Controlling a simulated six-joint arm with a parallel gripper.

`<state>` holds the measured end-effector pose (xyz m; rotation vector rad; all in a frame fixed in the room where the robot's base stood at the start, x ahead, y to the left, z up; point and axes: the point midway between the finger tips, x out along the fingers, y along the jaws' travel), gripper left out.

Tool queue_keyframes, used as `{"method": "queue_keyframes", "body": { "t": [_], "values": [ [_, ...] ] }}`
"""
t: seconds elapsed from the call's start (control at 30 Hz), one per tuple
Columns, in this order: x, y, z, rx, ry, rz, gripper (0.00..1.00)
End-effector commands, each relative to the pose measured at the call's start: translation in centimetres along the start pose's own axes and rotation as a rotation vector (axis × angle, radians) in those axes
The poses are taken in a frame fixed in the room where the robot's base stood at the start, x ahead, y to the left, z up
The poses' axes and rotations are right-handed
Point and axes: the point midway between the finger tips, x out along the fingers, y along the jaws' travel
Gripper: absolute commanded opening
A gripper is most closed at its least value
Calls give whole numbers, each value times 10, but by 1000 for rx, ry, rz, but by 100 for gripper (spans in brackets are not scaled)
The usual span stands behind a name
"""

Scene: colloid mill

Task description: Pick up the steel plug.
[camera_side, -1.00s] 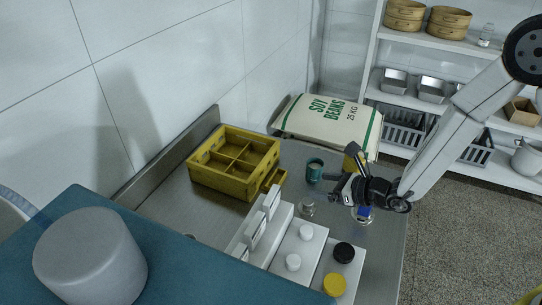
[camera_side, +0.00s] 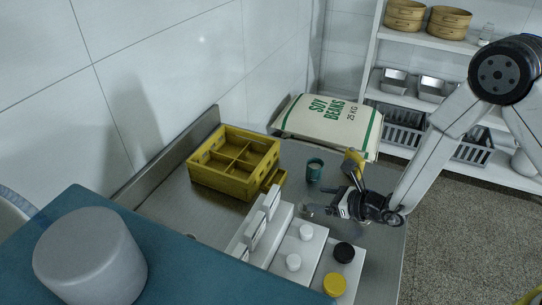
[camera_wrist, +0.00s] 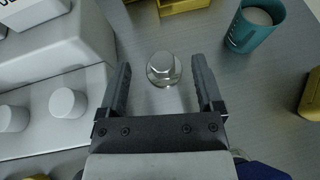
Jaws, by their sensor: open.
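The steel plug (camera_wrist: 163,68) is a small shiny hexagonal-topped piece with a round flange, upright on the steel table. In the wrist view it lies near the fingertips, between the lines of the two fingers and touching neither. My gripper (camera_wrist: 161,72) is open and empty. In the side view my gripper (camera_side: 318,203) is low over the table, right beside the plug (camera_side: 307,210), which its fingers partly cover.
A teal cup (camera_wrist: 250,27) with pale contents stands close by, also in the side view (camera_side: 314,170). A grey-white block with white knobs (camera_wrist: 67,103) is at left. A yellow divided crate (camera_side: 215,185) stands farther back. A soy beans sack (camera_side: 330,120) lies behind.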

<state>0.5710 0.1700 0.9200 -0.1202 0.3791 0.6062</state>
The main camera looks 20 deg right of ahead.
Motion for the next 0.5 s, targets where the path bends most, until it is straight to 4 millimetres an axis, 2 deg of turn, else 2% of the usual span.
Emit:
{"method": "queue_keyframes", "body": {
  "t": [0.2,0.5],
  "values": [
    [8,0,-21,1,3,0,85],
    [35,0,-19,-1,1,0,85]
  ]
}}
